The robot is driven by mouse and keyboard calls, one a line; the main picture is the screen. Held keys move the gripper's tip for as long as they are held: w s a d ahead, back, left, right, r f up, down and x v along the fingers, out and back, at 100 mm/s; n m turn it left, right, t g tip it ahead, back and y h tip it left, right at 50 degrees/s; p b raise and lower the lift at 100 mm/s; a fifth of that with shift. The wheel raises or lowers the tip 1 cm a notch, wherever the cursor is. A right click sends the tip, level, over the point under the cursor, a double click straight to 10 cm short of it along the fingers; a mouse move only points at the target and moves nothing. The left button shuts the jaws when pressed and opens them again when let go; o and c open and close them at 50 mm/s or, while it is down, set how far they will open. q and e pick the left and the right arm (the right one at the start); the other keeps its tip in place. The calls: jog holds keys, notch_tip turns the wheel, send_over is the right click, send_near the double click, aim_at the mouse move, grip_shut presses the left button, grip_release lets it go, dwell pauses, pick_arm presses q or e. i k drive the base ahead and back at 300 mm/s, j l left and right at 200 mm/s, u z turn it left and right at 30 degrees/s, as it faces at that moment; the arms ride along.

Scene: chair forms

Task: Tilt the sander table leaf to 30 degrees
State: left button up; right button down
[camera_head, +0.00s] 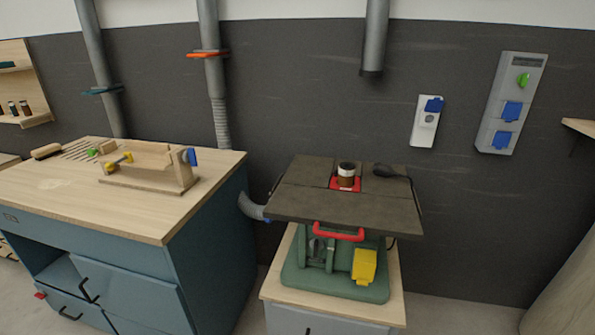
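The sander stands to the right of centre on a small wooden-topped cabinet. Its dark table leaf (310,204) lies on top and looks roughly level; I cannot read its exact angle. A sanding drum (346,172) stands upright in a red insert (335,184) in the table. A red handle (339,233) sits under the front edge of the leaf. The green sander base (330,285) carries a yellow box (364,266) at its front right. Neither of my grippers shows in the head view.
A blue workbench (215,235) with a wooden top stands at the left, bearing a wooden jig (150,166) and tools. A grey hose (252,206) runs between bench and sander. A small cabinet (330,322) supports the sander. Sockets (511,103) are on the dark wall.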

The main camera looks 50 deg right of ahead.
aim_at(362, 213)
jog(key=z, duration=1.75)
